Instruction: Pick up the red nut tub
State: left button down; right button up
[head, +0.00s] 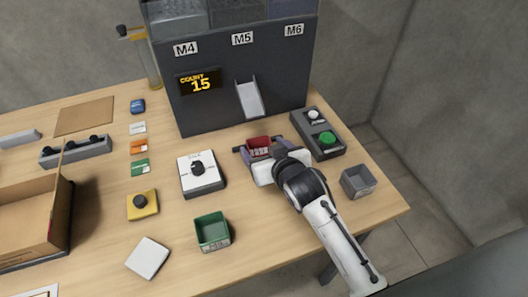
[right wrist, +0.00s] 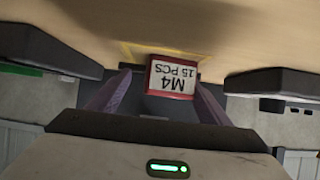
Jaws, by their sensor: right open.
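The red nut tub (head: 259,143) stands on the table just below the feeder's chute. In the right wrist view its white label (right wrist: 172,78) reads "M4 15 PCS" and appears upside down. My right gripper (head: 260,150) is open, low over the table, with one finger to each side of the tub. In the right wrist view the purple fingers flank the tub, with some room visible between. The gripper body hides the tub's near lower part in the head view. My left gripper is not in view.
The dark feeder (head: 240,75) with its chute (head: 249,98) rises behind the tub; its display reads 15. A button box (head: 318,133) is close on the right, a grey tub (head: 358,181) beyond it. A dial box (head: 201,175) and green tub (head: 212,232) stand left and in front.

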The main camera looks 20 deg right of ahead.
jog(key=c, duration=1.1)
jog(key=shift+r, duration=0.15)
jog(key=shift+c, duration=0.2)
